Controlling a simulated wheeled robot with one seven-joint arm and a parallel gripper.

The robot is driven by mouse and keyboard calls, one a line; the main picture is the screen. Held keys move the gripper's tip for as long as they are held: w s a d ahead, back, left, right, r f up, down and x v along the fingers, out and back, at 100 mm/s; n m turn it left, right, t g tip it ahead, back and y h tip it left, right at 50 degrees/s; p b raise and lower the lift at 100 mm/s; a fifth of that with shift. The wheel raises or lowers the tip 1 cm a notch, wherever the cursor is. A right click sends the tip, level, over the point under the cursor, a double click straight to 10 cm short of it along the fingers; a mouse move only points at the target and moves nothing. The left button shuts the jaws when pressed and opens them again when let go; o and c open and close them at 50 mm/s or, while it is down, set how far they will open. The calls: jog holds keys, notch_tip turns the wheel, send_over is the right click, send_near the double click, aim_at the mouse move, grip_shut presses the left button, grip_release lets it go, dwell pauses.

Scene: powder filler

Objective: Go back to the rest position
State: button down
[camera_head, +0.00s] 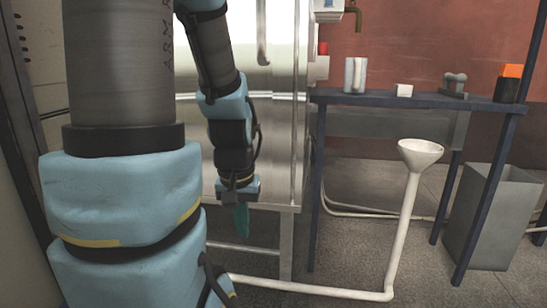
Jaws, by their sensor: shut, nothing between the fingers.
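My gripper (242,219) hangs at the end of my arm, pointing down, left of the picture's middle. Its teal fingers are together and nothing shows between them. It is in front of the lower edge of a shiny metal machine (281,125) and touches nothing that I can see. My grey and blue arm fills much of the left side and hides part of the machine behind it.
A white funnel (420,151) tops a pipe running along the floor. A grey bin (495,215) stands at the right.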

notch_tip(320, 180, up, 27)
jog(key=p, duration=2.5)
jog(key=shift+d, duration=0.15)
